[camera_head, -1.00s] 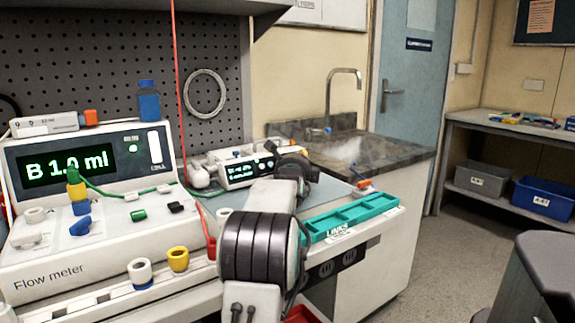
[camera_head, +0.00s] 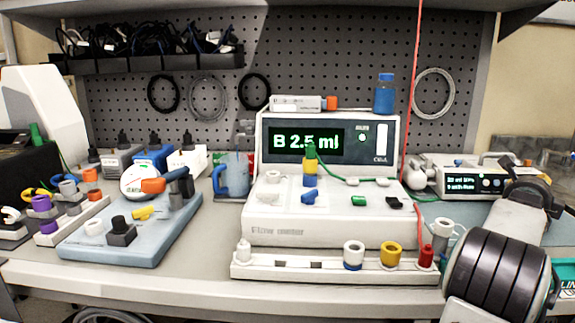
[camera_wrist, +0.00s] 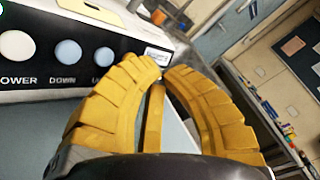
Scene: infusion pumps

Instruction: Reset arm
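My arm (camera_head: 495,275), with its dark ribbed joint and pale link, is at the lower right in the head view, folded beside the bench. My gripper's fingertips do not show clearly there. In the wrist view my gripper (camera_wrist: 163,66) has two curved yellow fingers whose tips nearly meet, with a narrow yellow bar between them. No object shows between the tips. A white device (camera_wrist: 75,48) with round buttons marked POWER, DOWN and U-something lies beyond the left finger. The small pump (camera_head: 480,180) with a lit screen stands just behind my arm.
A blue-grey board (camera_head: 130,235) with fittings lies left, beside a blue jug (camera_head: 233,175). The front bench edge (camera_head: 200,295) is mostly clear.

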